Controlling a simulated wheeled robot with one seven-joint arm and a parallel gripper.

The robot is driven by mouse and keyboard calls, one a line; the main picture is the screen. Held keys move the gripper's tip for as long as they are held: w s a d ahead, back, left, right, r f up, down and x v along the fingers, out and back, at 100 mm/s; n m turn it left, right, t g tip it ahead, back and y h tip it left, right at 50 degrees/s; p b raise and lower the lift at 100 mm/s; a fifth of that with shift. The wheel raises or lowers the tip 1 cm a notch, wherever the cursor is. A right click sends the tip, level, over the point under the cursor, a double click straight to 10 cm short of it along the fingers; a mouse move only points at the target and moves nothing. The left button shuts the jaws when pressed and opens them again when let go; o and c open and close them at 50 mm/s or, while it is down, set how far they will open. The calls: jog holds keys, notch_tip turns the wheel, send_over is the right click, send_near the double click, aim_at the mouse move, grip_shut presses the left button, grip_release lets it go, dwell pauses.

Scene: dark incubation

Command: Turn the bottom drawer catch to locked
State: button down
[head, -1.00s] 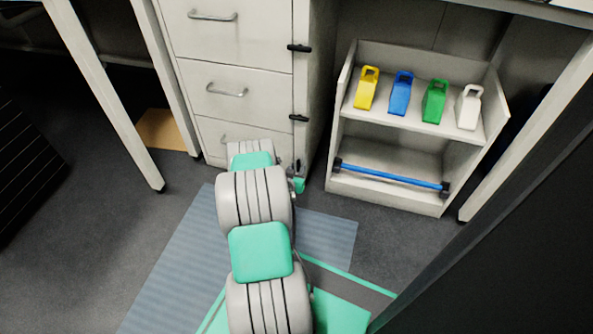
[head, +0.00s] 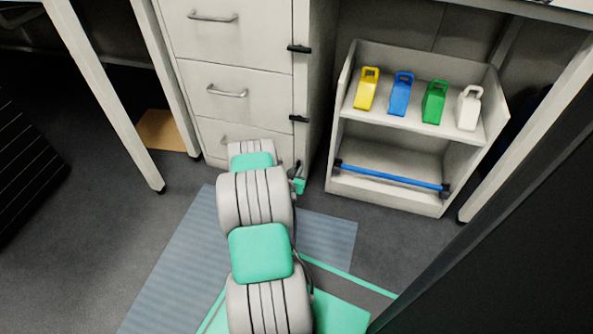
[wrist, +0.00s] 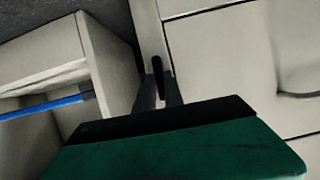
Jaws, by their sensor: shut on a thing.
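The drawer cabinet (head: 237,75) stands at the upper middle of the head view. Its bottom drawer (head: 212,132) is closed, partly hidden behind my arm. My gripper (wrist: 159,86) is at the bottom catch (wrist: 157,67), a small black lever on the cabinet's edge. In the wrist view the fingers are shut on it, one on each side. The lever stands nearly upright in that view, slightly tilted. In the head view my arm and wrist hide most of this catch. The top catch (head: 299,48) and middle catch (head: 299,118) lie sideways across the drawer edge.
A low shelf unit (head: 337,130) stands right of the cabinet, with yellow, blue, green and white containers above and a blue bar (head: 390,177) below. Desk legs stand on both sides. Open floor with a blue-grey mat (head: 180,270) lies in front.

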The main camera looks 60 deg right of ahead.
jog(key=shift+s+f+m+t+h, duration=0.25)
jog(key=shift+m+t, duration=0.95)
jog(key=shift+m, duration=1)
jog(key=shift+s+f+m+t+h, duration=0.1)
jog(key=shift+m+t+h, duration=0.25)
jog(key=shift+m+t, duration=1.35)
jog(key=shift+s+f+m+t+h, duration=0.25)
jog(key=shift+m+t, duration=0.45)
jog(key=shift+m, duration=2)
jog(key=shift+w+r, duration=0.1)
jog(key=shift+w, duration=0.05)
jog(key=c, duration=1.4)
grip_release()
jog(key=shift+c, duration=0.2)
jog(key=shift+d, duration=0.1)
